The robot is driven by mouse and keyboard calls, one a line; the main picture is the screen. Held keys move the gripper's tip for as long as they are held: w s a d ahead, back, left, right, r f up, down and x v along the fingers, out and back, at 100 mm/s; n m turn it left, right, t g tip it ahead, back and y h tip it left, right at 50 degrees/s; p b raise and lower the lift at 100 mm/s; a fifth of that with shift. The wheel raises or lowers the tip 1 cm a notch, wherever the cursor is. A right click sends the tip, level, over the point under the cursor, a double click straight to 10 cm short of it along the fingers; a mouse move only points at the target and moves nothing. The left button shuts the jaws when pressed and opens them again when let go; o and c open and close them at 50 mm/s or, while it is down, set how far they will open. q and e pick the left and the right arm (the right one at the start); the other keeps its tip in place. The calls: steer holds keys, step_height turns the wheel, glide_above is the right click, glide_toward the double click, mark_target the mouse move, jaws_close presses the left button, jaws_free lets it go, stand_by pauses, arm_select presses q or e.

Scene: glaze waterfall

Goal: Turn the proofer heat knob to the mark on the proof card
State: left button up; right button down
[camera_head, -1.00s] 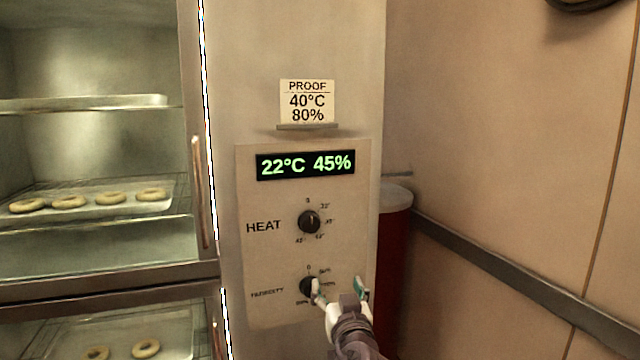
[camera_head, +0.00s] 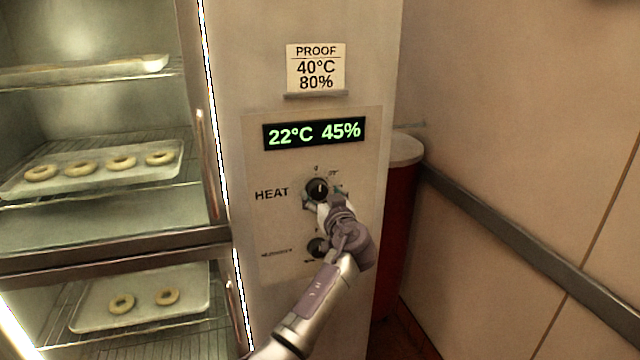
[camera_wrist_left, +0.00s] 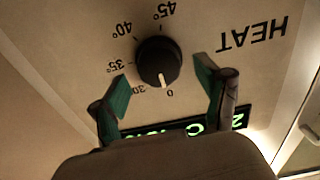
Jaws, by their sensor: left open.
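The black heat knob (camera_head: 316,189) sits on the control panel below the display, right of the word HEAT. In the left wrist view the heat knob (camera_wrist_left: 159,63) shows upside down, its white pointer at the 0 mark, with marks from 30° to 45° around it. My left gripper (camera_head: 322,200) is in front of the knob. In the wrist view its green-padded fingers (camera_wrist_left: 168,88) are open, one on each side of the knob, apart from it. The proof card (camera_head: 316,69) reads 40°C 80%. The display (camera_head: 314,133) reads 22°C 45%. My right gripper is not in view.
The humidity knob (camera_head: 318,247) is below, partly hidden by my left arm. Proofer shelves at left hold trays with dough rings (camera_head: 121,163). A door handle (camera_head: 209,165) stands left of the panel. A red bin (camera_head: 397,225) and a wall with a rail are at right.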

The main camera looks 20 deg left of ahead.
arm_select(q)
steer(key=shift+w+a+r, duration=0.1)
steer(key=shift+w+a, duration=0.3)
steer(key=shift+w, duration=0.15)
steer(key=shift+w+a, duration=0.1)
steer(key=shift+w, duration=0.15)
